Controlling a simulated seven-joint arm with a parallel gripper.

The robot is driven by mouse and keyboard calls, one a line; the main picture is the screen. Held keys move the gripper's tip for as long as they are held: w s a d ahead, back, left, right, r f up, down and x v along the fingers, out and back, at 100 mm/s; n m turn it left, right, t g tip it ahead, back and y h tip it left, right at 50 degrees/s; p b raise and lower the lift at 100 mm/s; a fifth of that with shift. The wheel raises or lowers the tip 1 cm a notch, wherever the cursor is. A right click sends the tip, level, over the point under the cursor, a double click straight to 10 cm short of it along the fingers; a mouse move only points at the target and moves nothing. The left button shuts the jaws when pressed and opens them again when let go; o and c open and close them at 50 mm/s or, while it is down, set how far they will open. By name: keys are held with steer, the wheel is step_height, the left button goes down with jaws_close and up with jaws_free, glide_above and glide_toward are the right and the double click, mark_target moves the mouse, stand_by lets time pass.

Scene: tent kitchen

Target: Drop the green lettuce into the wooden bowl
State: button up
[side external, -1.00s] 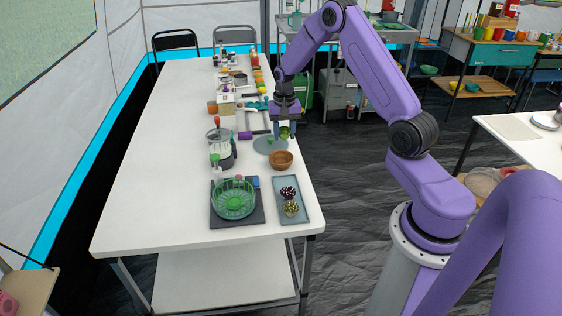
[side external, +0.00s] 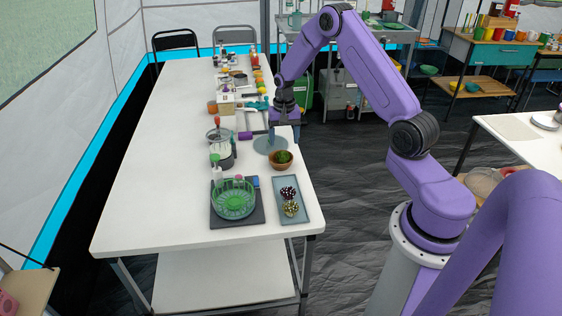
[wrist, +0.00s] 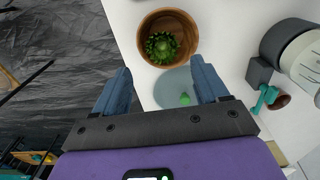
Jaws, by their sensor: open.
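The green lettuce (side external: 282,157) lies inside the wooden bowl (side external: 281,165) near the right edge of the white table. In the wrist view the lettuce (wrist: 161,47) rests within the brown bowl's rim (wrist: 191,28), below its edge. My gripper (side external: 284,128) is just behind the bowl, above a round blue-grey mat (side external: 266,145). Its blue fingers (wrist: 160,85) are apart with nothing between them, and the lettuce is clear of them.
A dark tray with a green basket (side external: 234,200) and a glass tray (side external: 289,207) with two patterned balls stand in front of the bowl. A blender-like appliance (side external: 221,148) is to the left. The table's left side is clear.

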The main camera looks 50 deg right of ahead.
step_height(320, 180, up, 17)
steer(key=shift+r, duration=0.2)
stand_by(0.3)
steer(key=shift+a, duration=0.1)
steer(key=s+a+r+n, duration=0.1)
steer(key=s+a+n, duration=0.45)
steer(key=a, duration=0.55)
steer(key=s+a+r+n, duration=0.1)
steer(key=s+a+n, duration=0.5)
steer(key=a, duration=0.5)
steer(key=s+a+f+n, duration=0.1)
steer(key=s+n, duration=0.4)
steer(key=s, duration=0.6)
steer(key=s+a+n, duration=0.2)
steer(key=s+n, duration=0.3)
steer(key=s, duration=0.6)
steer(key=shift+s+a+f, duration=0.15)
steer(key=shift+s+f, duration=0.05)
steer(key=shift+f, duration=0.15)
